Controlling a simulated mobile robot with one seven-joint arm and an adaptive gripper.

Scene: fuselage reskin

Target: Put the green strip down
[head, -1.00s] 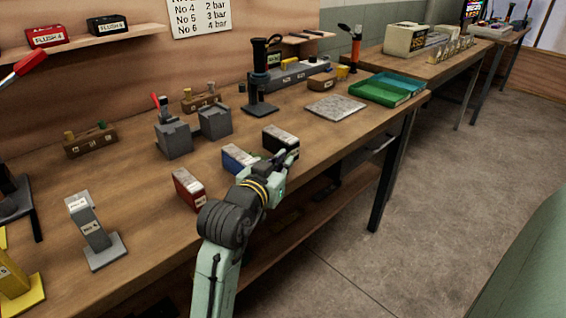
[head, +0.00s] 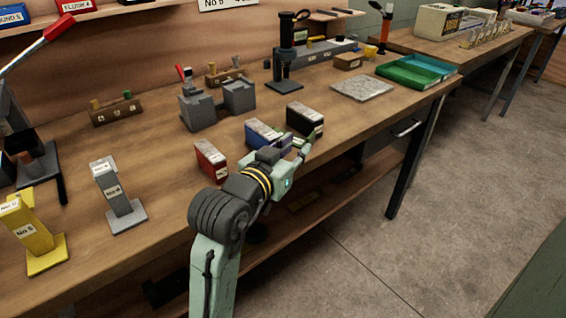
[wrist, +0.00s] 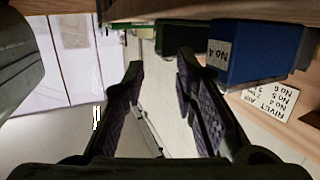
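My gripper (head: 300,149) is at the table's front edge, beside the blue box (head: 262,133) and the dark box (head: 305,119). In the wrist view, the fingers of my gripper (wrist: 160,65) are apart and I see nothing held between them. The blue box (wrist: 252,50), labelled No 4, is beyond the right fingertip, and a dark green box (wrist: 183,38) is beyond the gap. I cannot make out a separate green strip for certain. A small green patch shows by the blue box in the head view, partly hidden by my gripper.
A red box (head: 210,160) stands left of the blue one. Grey (head: 118,196) and yellow (head: 32,236) stands are at the left. Grey blocks (head: 204,108), a black press (head: 286,70), a pale slab (head: 362,88) and green trays (head: 416,72) stand farther back.

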